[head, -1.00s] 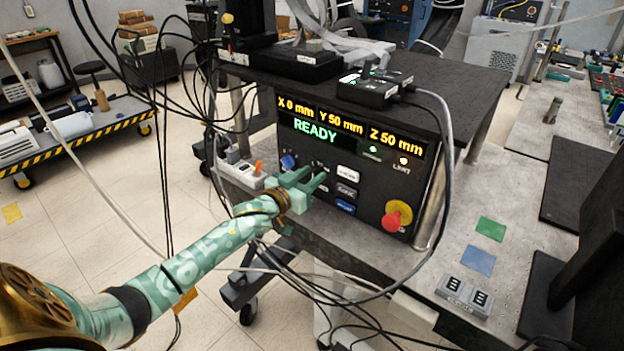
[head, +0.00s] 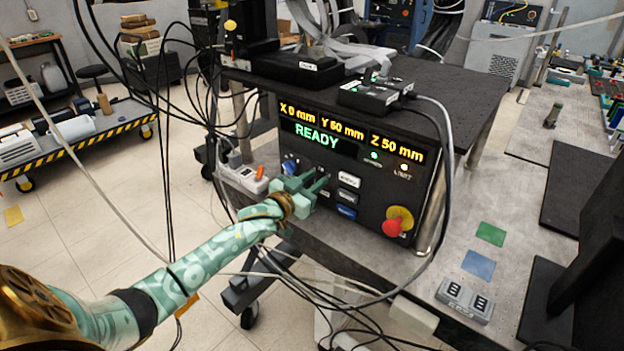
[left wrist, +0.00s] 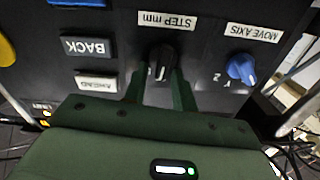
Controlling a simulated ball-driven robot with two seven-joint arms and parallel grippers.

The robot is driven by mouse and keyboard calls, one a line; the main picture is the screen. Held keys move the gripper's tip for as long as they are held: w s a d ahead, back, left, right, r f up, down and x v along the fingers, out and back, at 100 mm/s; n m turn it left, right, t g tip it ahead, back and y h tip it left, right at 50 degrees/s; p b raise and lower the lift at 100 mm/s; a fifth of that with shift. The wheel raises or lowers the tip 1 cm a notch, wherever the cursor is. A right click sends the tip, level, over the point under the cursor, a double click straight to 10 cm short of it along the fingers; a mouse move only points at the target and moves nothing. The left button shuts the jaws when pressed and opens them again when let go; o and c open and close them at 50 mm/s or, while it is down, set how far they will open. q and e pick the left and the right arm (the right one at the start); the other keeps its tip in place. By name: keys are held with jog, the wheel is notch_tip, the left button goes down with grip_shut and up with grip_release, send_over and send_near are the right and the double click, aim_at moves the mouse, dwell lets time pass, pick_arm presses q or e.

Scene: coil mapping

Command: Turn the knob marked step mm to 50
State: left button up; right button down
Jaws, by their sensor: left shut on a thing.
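My left gripper (left wrist: 161,72) is shut on this knob, one finger on each side. In the head view, my left gripper (head: 315,184) is at the panel's lower left and hides most of the knob. The numbers around the knob are too hidden to read. My right gripper is not in view.
The blue MOVE AXIS knob (left wrist: 241,68) sits close beside the gripped knob. The BACK button (left wrist: 87,47) is on its other side. A red stop button (head: 393,226) is at the panel's right. A grey cable (head: 447,150) hangs past the panel's right side.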

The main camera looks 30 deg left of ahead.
pick_arm(q)
jog(key=m, duration=0.1)
jog(key=m+p, duration=0.1)
jog(key=m, duration=0.1)
jog(key=shift+d, duration=0.25)
jog(key=shift+d+f+m+p, duration=0.15)
jog(key=shift+m+p, duration=0.05)
jog(key=shift+m, duration=0.85)
jog(key=shift+d+f+m+p, duration=0.1)
jog(key=shift+m+p, duration=0.05)
jog(key=shift+m, duration=0.9)
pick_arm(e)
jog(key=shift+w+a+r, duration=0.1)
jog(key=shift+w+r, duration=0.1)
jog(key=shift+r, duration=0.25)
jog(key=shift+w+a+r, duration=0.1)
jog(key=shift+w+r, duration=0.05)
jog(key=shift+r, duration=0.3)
pick_arm(q)
jog(key=o, duration=0.7)
jog(key=shift+c, duration=0.2)
jog(key=shift+s, duration=0.1)
